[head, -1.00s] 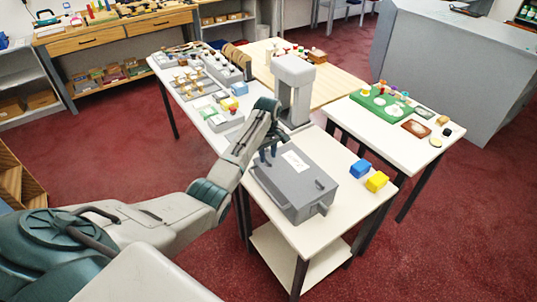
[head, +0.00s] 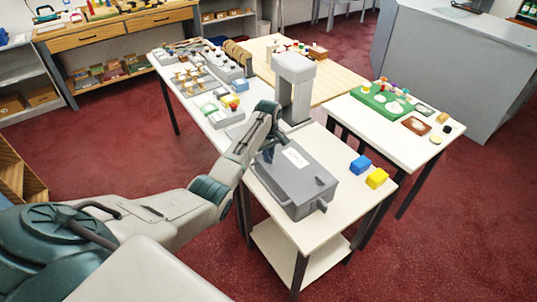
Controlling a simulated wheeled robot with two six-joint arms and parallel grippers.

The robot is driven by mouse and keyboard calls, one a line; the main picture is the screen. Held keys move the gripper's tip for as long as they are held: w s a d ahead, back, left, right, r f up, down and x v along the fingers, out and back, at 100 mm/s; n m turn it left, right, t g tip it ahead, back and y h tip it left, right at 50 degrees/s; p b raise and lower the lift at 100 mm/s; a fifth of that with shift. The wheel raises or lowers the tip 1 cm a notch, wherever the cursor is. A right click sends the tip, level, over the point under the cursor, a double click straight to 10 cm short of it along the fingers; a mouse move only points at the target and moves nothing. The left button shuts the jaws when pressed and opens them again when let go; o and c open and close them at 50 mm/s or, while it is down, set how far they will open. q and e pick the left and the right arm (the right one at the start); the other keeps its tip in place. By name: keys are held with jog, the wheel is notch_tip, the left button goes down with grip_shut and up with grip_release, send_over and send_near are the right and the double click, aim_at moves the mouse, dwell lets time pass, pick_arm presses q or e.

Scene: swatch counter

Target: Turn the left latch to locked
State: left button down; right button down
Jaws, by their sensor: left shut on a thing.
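A grey box (head: 298,182) with a white label (head: 295,157) on its lid lies on the near white table. My left gripper (head: 267,154) reaches down onto the far left part of the lid. It is shut on the left latch, which is mostly hidden behind the fingers and wrist, so its angle cannot be told. A small dark latch (head: 320,182) shows faintly at the right side of the lid. My right gripper is not in view.
A blue block (head: 360,165) and a yellow block (head: 377,178) lie right of the box. A grey arch-shaped stand (head: 293,88) rises just behind it. Tables with small items stand behind and to the right. The table's front right corner is clear.

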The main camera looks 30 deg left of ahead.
pick_arm(q)
jog(key=shift+r, duration=0.1)
jog(key=m+p, duration=0.1)
jog(key=m, duration=0.2)
jog(key=shift+p, duration=0.3)
jog(key=m, duration=0.2)
jog(key=shift+m+p, duration=0.3)
jog(key=m, duration=0.6)
jog(key=shift+m, duration=0.3)
jog(key=m, duration=0.5)
jog(key=shift+m, duration=0.4)
jog(key=c, duration=1.5)
grip_release()
